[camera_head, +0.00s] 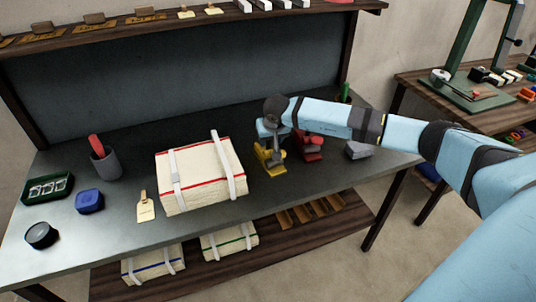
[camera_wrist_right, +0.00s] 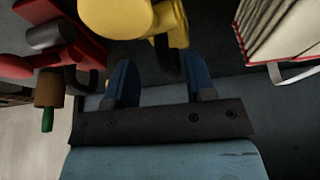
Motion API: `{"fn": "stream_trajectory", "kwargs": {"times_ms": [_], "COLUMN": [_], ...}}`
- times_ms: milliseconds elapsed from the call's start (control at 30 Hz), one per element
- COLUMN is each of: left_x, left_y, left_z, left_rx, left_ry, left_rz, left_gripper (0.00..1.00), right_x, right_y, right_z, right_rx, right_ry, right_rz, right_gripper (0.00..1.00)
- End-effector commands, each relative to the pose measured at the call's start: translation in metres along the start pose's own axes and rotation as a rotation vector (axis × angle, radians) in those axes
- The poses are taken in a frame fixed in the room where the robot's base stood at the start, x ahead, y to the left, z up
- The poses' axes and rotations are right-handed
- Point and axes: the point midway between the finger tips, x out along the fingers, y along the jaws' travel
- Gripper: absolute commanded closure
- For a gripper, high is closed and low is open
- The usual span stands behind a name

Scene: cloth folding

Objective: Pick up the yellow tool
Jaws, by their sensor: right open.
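The yellow tool (camera_head: 270,158) stands on the dark table, right of the strapped cloth stack, in the head view. In the right wrist view the yellow tool (camera_wrist_right: 150,22) shows at the top centre, beyond the fingertips. My right gripper (camera_head: 271,128) is at the yellow tool and partly covers it in the head view. In the right wrist view its two blue fingers (camera_wrist_right: 160,82) are apart, with nothing clearly held between them. A dark curved part of the yellow tool reaches down toward the gap. I cannot tell whether the fingers touch it. My left gripper is not in view.
A red tool (camera_head: 311,148) stands close right of the yellow one. The cloth stack (camera_head: 203,178) with white straps is left of it. A grey cup (camera_head: 105,163), a blue box (camera_head: 89,201) and a tag (camera_head: 145,207) are at left.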

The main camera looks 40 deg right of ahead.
Motion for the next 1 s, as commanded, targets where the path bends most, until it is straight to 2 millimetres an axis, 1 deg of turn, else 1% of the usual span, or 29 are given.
{"fn": "stream_trajectory", "kwargs": {"times_ms": [100, 233, 333, 533, 567, 600, 667, 700, 767, 800, 1000], "left_x": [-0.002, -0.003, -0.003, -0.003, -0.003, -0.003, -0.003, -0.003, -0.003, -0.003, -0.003], "left_y": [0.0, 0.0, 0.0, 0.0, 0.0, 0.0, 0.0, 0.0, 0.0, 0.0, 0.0], "left_z": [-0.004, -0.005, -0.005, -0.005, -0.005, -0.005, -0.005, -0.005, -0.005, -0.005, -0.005], "left_rx": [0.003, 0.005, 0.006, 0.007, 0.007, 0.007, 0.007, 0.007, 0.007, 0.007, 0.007], "left_ry": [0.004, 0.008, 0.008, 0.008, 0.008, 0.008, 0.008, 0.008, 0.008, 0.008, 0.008], "left_rz": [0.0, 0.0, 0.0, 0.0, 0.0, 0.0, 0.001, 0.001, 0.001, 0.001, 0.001], "left_gripper": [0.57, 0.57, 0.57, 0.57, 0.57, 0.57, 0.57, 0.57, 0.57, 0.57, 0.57], "right_x": [0.019, 0.037, 0.043, 0.043, 0.043, 0.043, 0.043, 0.043, 0.043, 0.043, 0.043], "right_y": [-0.003, -0.003, -0.003, -0.002, -0.002, -0.002, -0.002, -0.002, -0.002, -0.002, -0.003], "right_z": [0.0, -0.001, -0.001, -0.001, -0.001, -0.001, -0.001, -0.001, -0.001, -0.001, -0.001], "right_rx": [0.002, 0.002, 0.0, 0.0, 0.0, 0.0, 0.0, 0.0, 0.001, 0.001, 0.001], "right_ry": [-0.004, -0.003, -0.001, 0.0, 0.0, 0.0, -0.001, -0.001, -0.001, -0.001, -0.001], "right_rz": [-0.001, 0.0, -0.002, -0.002, -0.002, -0.002, -0.001, -0.001, -0.001, -0.001, -0.002], "right_gripper": [0.51, 0.51, 0.51, 0.51, 0.53, 0.62, 0.76, 0.85, 0.99, 1.0, 1.0]}}
